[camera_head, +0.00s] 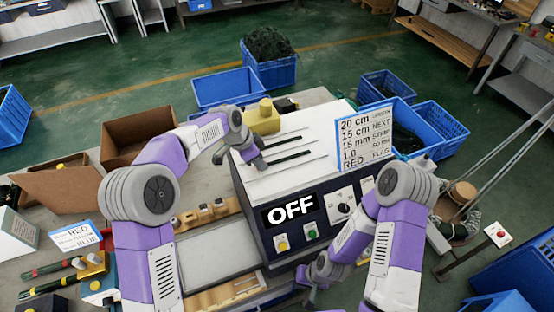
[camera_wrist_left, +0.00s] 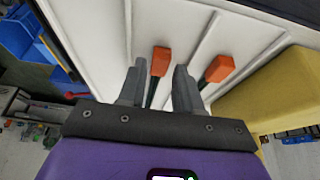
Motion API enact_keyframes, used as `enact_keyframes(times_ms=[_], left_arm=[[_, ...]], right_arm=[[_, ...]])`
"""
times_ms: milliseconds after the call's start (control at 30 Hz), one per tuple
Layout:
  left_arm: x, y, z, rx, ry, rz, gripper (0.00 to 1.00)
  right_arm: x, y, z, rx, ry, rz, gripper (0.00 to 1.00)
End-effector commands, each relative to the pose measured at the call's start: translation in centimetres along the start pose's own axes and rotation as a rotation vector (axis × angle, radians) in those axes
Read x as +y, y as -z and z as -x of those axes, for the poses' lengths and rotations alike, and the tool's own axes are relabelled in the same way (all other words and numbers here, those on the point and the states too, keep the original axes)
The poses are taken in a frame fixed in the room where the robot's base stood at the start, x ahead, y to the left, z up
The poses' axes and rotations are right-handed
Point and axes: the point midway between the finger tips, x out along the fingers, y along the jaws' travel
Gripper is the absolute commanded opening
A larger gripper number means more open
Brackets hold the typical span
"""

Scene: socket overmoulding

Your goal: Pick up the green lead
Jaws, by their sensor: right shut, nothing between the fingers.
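Two dark green leads lie in grooves on the white top of the machine, a farther one (camera_head: 284,142) and a nearer one (camera_head: 290,158). In the left wrist view two leads end in orange tips; one tip (camera_wrist_left: 160,62) shows just beyond and between my fingers, the other tip (camera_wrist_left: 219,70) lies to the right. My left gripper (camera_head: 258,166) is at the left ends of the leads; in its wrist view (camera_wrist_left: 158,85) it is open, with one lead between its fingers. Whether they touch it is unclear. My right gripper (camera_head: 308,283) is shut and empty, low before the machine's front.
A yellow block (camera_head: 262,119) stands close behind the leads. The machine's front (camera_head: 290,208) has an OFF display, buttons and a dial. A sign board (camera_head: 365,138) stands at the right.

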Motion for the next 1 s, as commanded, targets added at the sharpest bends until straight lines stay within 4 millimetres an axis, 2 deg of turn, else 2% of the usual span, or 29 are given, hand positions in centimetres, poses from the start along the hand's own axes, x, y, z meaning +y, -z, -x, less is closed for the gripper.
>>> enact_keyframes(times_ms=[100,333,500,567,867,1000], left_arm=[[0.0,0.0,-0.8,0.000,0.000,0.000,0.34],[0.0,0.0,-0.9,0.001,0.001,0.000,0.33],[0.0,0.0,-0.9,0.001,0.001,0.000,0.06],[0.0,0.0,-0.9,0.001,0.001,0.000,0.00],[0.0,0.1,-0.6,0.002,0.002,0.000,0.00],[-0.1,0.8,0.9,0.004,0.004,-0.002,0.00]], right_arm=[[0.0,0.0,0.1,0.000,0.000,0.000,0.00],[0.0,0.0,0.1,0.000,0.000,0.000,0.00],[0.0,0.0,0.0,0.000,0.000,0.000,0.00],[0.0,0.0,0.1,0.000,0.000,0.000,0.00],[0.0,0.0,0.0,0.000,0.000,0.000,0.00],[0.0,0.0,0.0,0.000,0.000,0.000,0.00]])
